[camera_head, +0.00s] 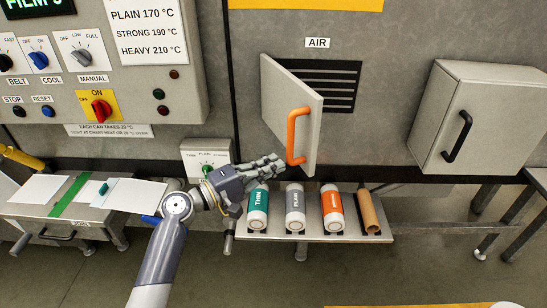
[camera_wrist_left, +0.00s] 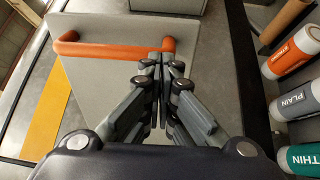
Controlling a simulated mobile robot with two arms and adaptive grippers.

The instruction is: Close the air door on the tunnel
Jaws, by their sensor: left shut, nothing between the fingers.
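The air door (camera_head: 284,92) is a grey panel below the "AIR" label. It stands open, swung out from a dark louvred vent (camera_head: 330,86). Its orange bar handle (camera_head: 291,137) is on the outer face. My left gripper (camera_head: 280,165) is shut and empty, just left of the handle's lower end. In the left wrist view the closed fingertips (camera_wrist_left: 160,62) are beside or over the end of the orange handle (camera_wrist_left: 110,50), in front of the door's face (camera_wrist_left: 190,80). I cannot tell whether they touch it. My right gripper is not in view.
A shelf (camera_head: 320,236) below the door holds several cans labelled THIN (camera_head: 258,206), PLAIN (camera_head: 295,208) and a third orange one (camera_head: 333,208), plus a brown tube (camera_head: 368,210). A control panel (camera_head: 100,70) is at left. A grey box with a black handle (camera_head: 457,136) is at right.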

